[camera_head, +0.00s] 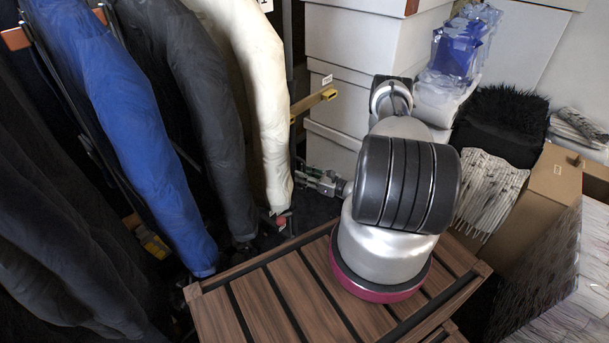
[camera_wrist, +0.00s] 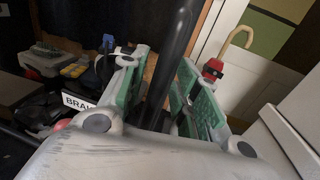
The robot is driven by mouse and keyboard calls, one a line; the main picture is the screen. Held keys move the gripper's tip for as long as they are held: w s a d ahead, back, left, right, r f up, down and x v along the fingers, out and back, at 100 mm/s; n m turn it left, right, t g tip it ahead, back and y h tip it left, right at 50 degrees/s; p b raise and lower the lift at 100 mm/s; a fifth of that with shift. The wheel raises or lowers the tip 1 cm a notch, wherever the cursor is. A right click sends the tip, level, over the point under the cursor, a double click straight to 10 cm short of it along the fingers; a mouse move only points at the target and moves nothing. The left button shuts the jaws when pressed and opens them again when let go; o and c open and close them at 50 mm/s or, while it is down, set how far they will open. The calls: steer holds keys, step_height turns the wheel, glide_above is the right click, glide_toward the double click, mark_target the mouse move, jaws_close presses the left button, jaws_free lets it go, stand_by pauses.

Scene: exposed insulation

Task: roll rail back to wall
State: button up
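The rail (camera_head: 289,45) has a dark upright post at its right end, beside the hanging garments. The garments include a blue jacket (camera_head: 130,120), a dark grey one (camera_head: 200,110) and a cream one (camera_head: 262,95). My gripper (camera_head: 303,181) is low beside this post, right of the cream garment. In the wrist view a dark post (camera_wrist: 178,55) runs between the two green-padded fingers of my gripper (camera_wrist: 165,82). The fingers look open around it, with a narrow gap showing beside it. The rail's foot and wheels are hidden.
A slatted wooden bench (camera_head: 265,295) stands in front, close under my arm. White boxes (camera_head: 345,45) are stacked behind. A black furry item (camera_head: 503,120) and a cardboard box (camera_head: 535,200) crowd the right. The wrist view shows a red-and-black item (camera_wrist: 213,70) and a clutter of tools (camera_wrist: 55,62).

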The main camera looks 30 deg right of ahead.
jaws_close()
steer(key=w+d+x, duration=0.1)
steer(key=d+x, duration=0.1)
steer(key=x, duration=1.3)
steer(key=w+d+x, duration=0.2)
steer(key=d+x, duration=0.1)
steer(key=x, duration=1.1)
steer(key=shift+w+a+r, duration=0.2)
steer(key=shift+w+a, duration=0.05)
steer(key=shift+w, duration=0.05)
steer(key=shift+o, duration=1.2)
jaws_free()
steer(key=shift+w, duration=0.1)
steer(key=shift+f, duration=0.1)
steer(key=v, duration=1.2)
